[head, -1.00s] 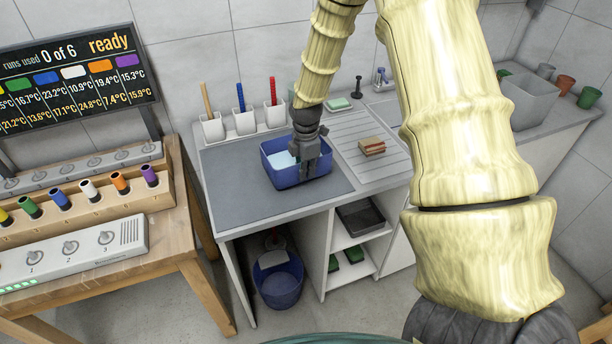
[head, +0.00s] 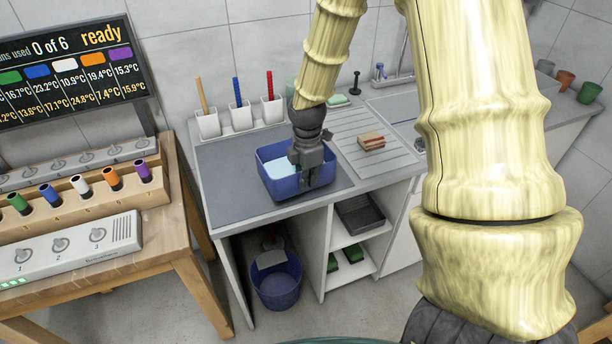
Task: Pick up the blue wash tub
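The blue wash tub (head: 275,186) is a rectangular open tub at the grey mat on the counter, with something pale blue-white inside. I cannot tell whether its base touches the mat. My gripper (head: 304,182) points down at the tub's right part and covers some of its inside and near wall. The fingers appear closed on the tub's wall, though their tips are partly hard to make out.
Three white holders (head: 239,116) with coloured handles stand behind the tub. A sponge (head: 371,141) lies on the ribbed drainer to the right. A round blue bucket (head: 277,285) stands under the counter. A wooden bench (head: 165,250) with coloured cylinders is at left.

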